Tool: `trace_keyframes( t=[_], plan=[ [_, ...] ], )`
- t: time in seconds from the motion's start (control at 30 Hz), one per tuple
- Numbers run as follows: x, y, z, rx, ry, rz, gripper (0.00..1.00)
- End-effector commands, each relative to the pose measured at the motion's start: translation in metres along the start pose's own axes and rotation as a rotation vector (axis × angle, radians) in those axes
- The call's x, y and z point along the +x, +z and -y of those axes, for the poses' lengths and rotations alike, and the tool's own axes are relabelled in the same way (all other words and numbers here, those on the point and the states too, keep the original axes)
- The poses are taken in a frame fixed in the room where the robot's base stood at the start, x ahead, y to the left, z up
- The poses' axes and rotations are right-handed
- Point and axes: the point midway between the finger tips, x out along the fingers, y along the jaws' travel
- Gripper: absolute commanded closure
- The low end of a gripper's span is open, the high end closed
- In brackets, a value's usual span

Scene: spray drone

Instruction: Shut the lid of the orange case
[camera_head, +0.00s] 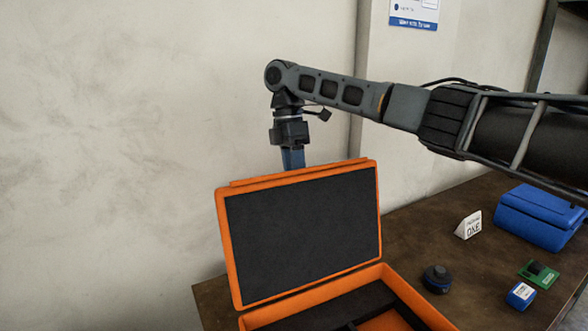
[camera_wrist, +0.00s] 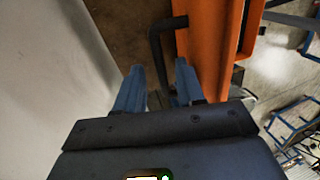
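The orange case (camera_head: 310,302) stands on the brown table with its lid (camera_head: 300,235) raised, the dark inner face toward the head camera. My gripper (camera_head: 292,158) points down behind the lid's top edge, and its fingertips are hidden there. In the wrist view my gripper (camera_wrist: 158,72) has its two blue fingers apart with a gap between them. The orange case shows in the wrist view (camera_wrist: 205,45) beside the right finger; contact cannot be told. A dark handle-like bar (camera_wrist: 156,50) stands next to the orange surface, ahead of the gap.
On the table (camera_head: 405,240) to the right are a blue box (camera_head: 540,218), a white sign (camera_head: 468,225), a dark round part (camera_head: 436,278), a green board (camera_head: 539,273) and a small blue block (camera_head: 520,295). A pale wall (camera_head: 120,150) rises close behind the case.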

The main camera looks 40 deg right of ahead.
Motion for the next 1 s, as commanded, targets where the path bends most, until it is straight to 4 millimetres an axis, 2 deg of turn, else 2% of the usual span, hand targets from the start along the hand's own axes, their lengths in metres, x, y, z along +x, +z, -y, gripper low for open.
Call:
trace_keyframes(
  t=[0.27, 0.7, 1.0],
  plan=[
    [0.0028, 0.0000, 0.0000, 0.000, 0.000, 0.000, 0.62],
    [0.0025, -0.0001, 0.0000, 0.000, 0.000, 0.000, 1.00],
    [0.0023, -0.0001, 0.0000, 0.000, 0.000, 0.000, 1.00]
  ],
)
